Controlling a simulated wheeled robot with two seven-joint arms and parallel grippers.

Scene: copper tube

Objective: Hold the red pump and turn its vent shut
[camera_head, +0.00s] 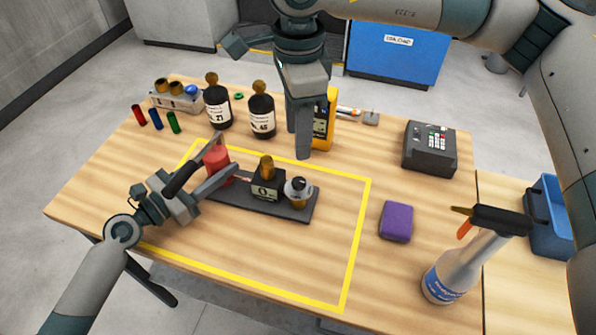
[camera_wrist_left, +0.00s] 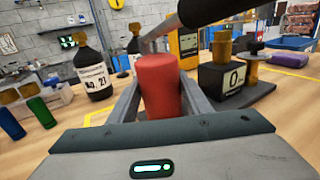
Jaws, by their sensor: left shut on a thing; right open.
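The red pump (camera_head: 217,158) is an upright red cylinder on a dark base plate (camera_head: 228,197). My left gripper (camera_head: 224,155) is shut on it, with one finger on each side; the red body (camera_wrist_left: 158,85) stands between the fingers in the left wrist view. A grey bar with a black grip (camera_head: 184,179) slants over the pump and my left gripper. On the plate stand a black block (camera_head: 266,187) marked 0 with a brass knob (camera_head: 266,166), and a round brass-and-dark fitting (camera_head: 298,192). I cannot tell which part is the vent. My right gripper (camera_head: 302,150) is open and empty, behind the block.
Two dark bottles (camera_head: 218,105) (camera_head: 262,112) and a yellow device (camera_head: 324,122) stand behind the plate. A purple sponge (camera_head: 396,221), a spray bottle (camera_head: 455,270) and a keypad box (camera_head: 430,148) are at right.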

